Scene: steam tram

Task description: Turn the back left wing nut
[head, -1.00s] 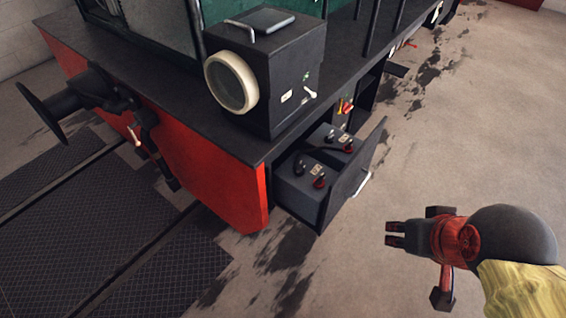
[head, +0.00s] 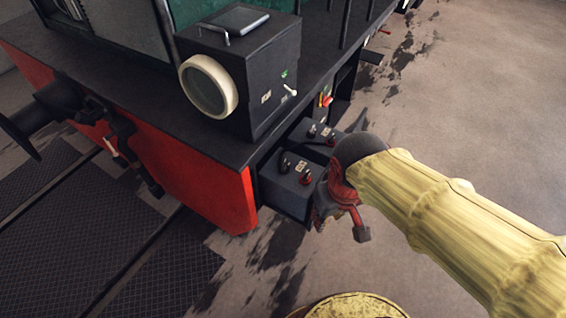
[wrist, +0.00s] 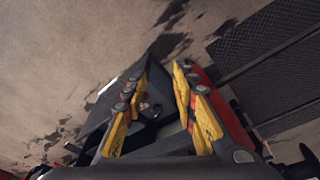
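An open drawer (head: 283,198) in the tram's side holds two dark grey batteries with black and red terminals on top. The back battery's left terminal (head: 311,132) is black, and its right one (head: 331,141) is red. The front battery has a black terminal (head: 284,163) and a red one (head: 305,178). The wing nuts are too small to make out clearly. My gripper (wrist: 161,72) is open and empty in the wrist view, its yellow fingers spread over the drawer. In the head view it is at the drawer's outer side, its fingertips hidden.
A black headlamp box (head: 240,75) stands on the tram deck above the drawer. The red buffer beam (head: 190,175) is to the left. A red-and-yellow switch (head: 326,99) and a lever (head: 290,90) are near. The floor on the right is clear.

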